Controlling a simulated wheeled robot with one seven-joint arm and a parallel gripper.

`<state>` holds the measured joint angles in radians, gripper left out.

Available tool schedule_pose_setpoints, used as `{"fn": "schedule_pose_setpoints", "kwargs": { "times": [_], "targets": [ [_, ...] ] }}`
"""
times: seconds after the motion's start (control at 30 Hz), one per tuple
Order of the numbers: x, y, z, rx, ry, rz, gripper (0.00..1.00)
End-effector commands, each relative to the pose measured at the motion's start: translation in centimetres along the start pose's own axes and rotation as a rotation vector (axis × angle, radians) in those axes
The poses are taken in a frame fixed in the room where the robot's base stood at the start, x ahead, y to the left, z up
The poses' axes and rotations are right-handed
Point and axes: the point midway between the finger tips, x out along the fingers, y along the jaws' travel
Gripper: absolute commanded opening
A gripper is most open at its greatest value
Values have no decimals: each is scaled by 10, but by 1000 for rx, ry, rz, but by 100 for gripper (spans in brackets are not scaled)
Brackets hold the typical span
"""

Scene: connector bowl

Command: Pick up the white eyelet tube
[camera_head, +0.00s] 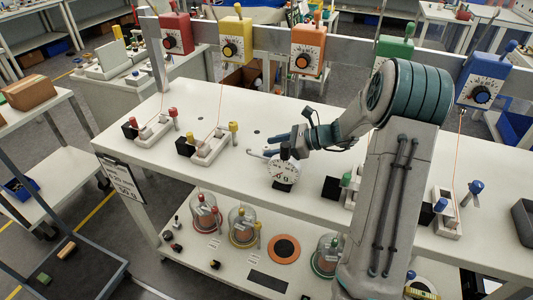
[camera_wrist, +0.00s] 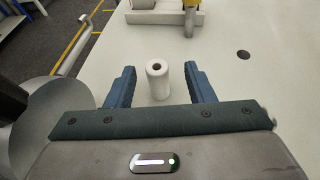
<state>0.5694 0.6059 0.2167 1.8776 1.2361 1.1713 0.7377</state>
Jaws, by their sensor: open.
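The white eyelet tube (camera_wrist: 157,82) stands upright on the white tabletop in the wrist view, with a dark hole in its top. My gripper (camera_wrist: 159,72) is open, with one blue finger on each side of the tube. Gaps show between the tube and both fingers, so they do not appear to touch it. In the head view my gripper (camera_head: 270,146) is low over the middle of the table, pointing left. The tube cannot be made out clearly there beside the fingers.
A round white dial (camera_head: 285,174) is just below my gripper in the head view. White holders with red (camera_head: 153,127) and yellow (camera_head: 213,145) handles stand to the left. Coloured dial boxes, including an orange one (camera_head: 307,48), hang along the back rail. The tabletop (camera_head: 285,107) behind the gripper is clear.

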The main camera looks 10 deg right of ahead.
Motion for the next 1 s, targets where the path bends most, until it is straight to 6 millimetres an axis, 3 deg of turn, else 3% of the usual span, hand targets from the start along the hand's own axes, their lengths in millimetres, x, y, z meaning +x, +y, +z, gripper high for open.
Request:
{"fn": "schedule_pose_setpoints", "kwargs": {
  "times": [0.23,0.53,0.57,0.73,1.0],
  "targets": [
    [37,4,3,0,0,5,49],
    [43,3,2,0,0,2,49],
    [43,3,2,0,0,2,46],
    [43,3,2,0,0,2,1],
    [42,3,3,-1,0,2,0]
  ]
}}
